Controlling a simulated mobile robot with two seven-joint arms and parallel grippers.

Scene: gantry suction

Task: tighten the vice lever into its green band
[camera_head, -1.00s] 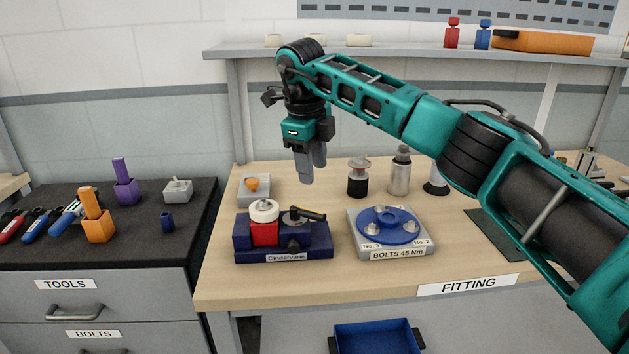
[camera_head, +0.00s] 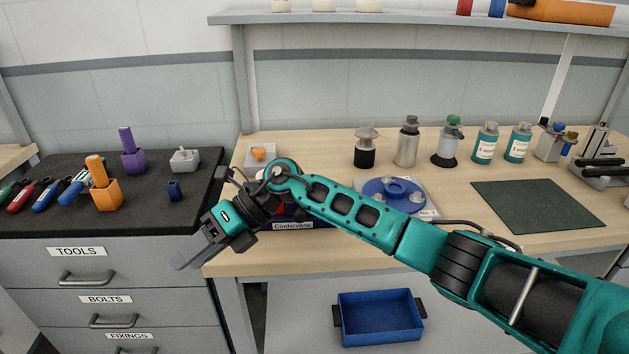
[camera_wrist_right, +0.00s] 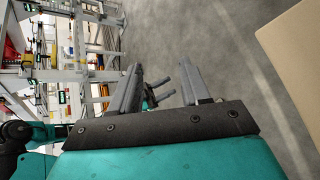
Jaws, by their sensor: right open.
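The vice (camera_head: 293,226), a dark blue block labelled Cindervane, stands at the front left of the wooden bench. My right arm crosses in front of it and hides most of it; only its front edge and a bit of red show. Its lever and green band are hidden. My right gripper (camera_head: 186,256) points down and left, beyond the bench's left front corner and in front of the drawers. In the right wrist view its fingers (camera_wrist_right: 160,75) are apart with nothing held. Small grey prongs with teal behind show beyond them, perhaps my left gripper, unclear.
A blue bolt flange (camera_head: 395,192) on a grey plate sits right of the vice. Several bottles and canisters stand behind it. A dark mat (camera_head: 540,207) lies at the right. A black-topped tool cabinet (camera_head: 120,220) stands left. A blue bin (camera_head: 380,318) is below the bench.

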